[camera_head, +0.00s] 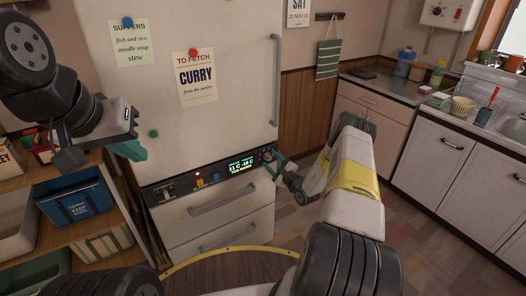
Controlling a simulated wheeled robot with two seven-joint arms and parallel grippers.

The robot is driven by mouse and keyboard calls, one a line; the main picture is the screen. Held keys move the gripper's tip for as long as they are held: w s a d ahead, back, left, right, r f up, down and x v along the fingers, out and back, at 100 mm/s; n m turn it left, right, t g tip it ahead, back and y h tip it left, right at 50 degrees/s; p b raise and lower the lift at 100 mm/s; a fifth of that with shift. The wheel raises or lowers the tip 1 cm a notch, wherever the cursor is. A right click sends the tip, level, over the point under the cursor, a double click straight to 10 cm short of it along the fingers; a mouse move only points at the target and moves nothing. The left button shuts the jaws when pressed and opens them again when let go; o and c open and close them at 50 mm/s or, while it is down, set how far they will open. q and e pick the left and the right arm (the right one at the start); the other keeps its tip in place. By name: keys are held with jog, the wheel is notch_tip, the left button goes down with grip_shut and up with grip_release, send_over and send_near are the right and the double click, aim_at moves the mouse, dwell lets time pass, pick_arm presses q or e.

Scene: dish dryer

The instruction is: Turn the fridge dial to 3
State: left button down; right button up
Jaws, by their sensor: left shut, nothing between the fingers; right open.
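The white fridge (236,90) stands in front of me with a dark control panel (222,172) across its middle. The panel has a lit green display (241,165), whose text is too small to read surely, and small coloured buttons. A dark round dial (267,156) appears at the panel's right end, partly hidden by my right gripper. My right gripper (274,164) is open, its teal fingers at the dial; I cannot tell whether they touch it. My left gripper (128,150) is shut and empty, left of the fridge above the panel. The dial's setting cannot be read.
A wooden shelf with a blue bin (76,204) stands left of the fridge. A long door handle (276,80) runs above the panel's right end, and a drawer handle (222,199) sits below it. White cabinets (455,165) and a sink stand at right. A round wooden surface (225,275) is in front of me.

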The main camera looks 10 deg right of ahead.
jog(key=shift+c, duration=0.2)
grip_shut()
jog(key=shift+m, duration=0.4)
jog(key=m, duration=0.3)
jog(key=shift+m, duration=0.3)
jog(key=m, duration=0.3)
jog(key=shift+m, duration=0.4)
jog(key=m, duration=0.3)
jog(key=shift+m, duration=2.2)
